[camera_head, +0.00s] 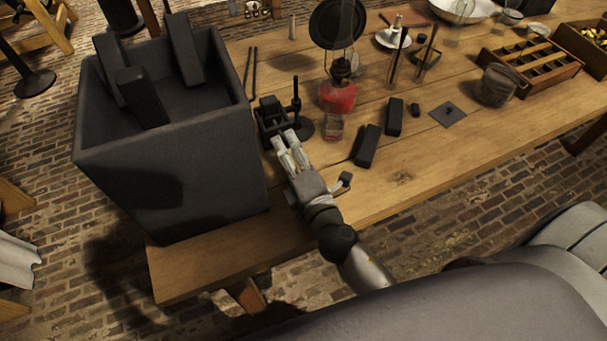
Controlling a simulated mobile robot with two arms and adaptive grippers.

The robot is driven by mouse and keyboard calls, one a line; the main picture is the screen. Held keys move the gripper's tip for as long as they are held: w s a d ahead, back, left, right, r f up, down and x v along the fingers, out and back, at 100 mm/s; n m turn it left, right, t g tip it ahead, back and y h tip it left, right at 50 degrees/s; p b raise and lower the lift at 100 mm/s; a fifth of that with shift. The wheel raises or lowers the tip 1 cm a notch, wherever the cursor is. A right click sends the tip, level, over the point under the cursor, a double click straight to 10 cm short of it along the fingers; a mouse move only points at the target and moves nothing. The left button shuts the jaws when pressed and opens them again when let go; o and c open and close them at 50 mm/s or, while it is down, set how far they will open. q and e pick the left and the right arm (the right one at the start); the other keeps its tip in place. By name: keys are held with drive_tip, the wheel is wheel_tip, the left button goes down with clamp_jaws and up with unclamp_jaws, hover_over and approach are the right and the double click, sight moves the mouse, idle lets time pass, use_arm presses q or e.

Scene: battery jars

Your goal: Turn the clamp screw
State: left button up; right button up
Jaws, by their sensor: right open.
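A small black clamp (271,118) stands on the wooden table, to the right of the big dark box. A dark upright rod on a round base is close on its right. My right gripper (288,136) reaches up to the clamp's near side, with its two pale fingers apart and their tips at or just in front of it. I cannot tell whether the fingertips touch it. The clamp screw cannot be made out clearly at this size, and the fingers may hide part of it. My left gripper does not show.
A tall dark box (170,165) with dark blocks in it stands left on the table (400,178). A red oil lamp (338,96) is right of the clamp. Dark blocks (367,146) and a grey cup (497,85) lie further right. The table's near right is clear.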

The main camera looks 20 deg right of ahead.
drive_tip(key=shift+s+d, duration=0.15)
drive_tip(key=shift+s, duration=4.8)
drive_tip(key=n+p, duration=0.1)
drive_tip(key=w+n+p, duration=0.1)
drive_tip(key=n+p, duration=0.3)
drive_tip(key=shift+w+r, duration=0.35)
drive_tip(key=shift+w+f+n+p, duration=0.25)
drive_tip(key=shift+w+n+p, duration=0.1)
drive_tip(key=shift+n, duration=0.35)
drive_tip(key=w+p, duration=0.2)
drive_tip(key=w, duration=0.8)
drive_tip(key=shift+w+f+p, duration=0.1)
drive_tip(key=shift+w+p, duration=0.15)
drive_tip(key=shift+p, duration=0.1)
